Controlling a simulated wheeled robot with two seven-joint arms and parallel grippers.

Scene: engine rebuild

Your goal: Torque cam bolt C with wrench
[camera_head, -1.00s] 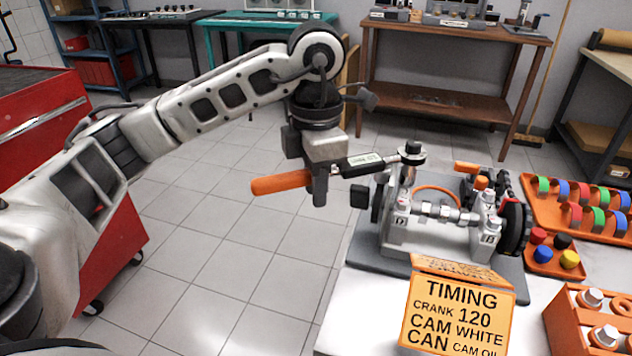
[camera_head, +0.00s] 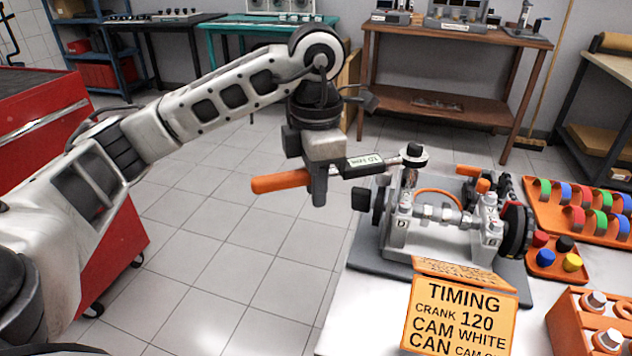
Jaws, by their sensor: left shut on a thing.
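My left gripper (camera_head: 319,185) is shut on the torque wrench (camera_head: 281,182), which has an orange handle and a dark shaft with a small display. The wrench lies about level and points right. Its dark head (camera_head: 414,154) is over the back left post of the grey engine fixture (camera_head: 447,240). Whether the head is seated on a bolt there is too small to tell. Bolts labelled at the front posts show (camera_head: 406,199), but I cannot tell for sure which one is cam bolt C. My right gripper is not in view.
An orange timing sign (camera_head: 459,316) stands in front of the fixture. An orange tray of coloured rings (camera_head: 579,208), a small tray of coloured caps (camera_head: 556,262) and an orange bolt holder (camera_head: 592,325) are at the right. Open floor lies left of the white table.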

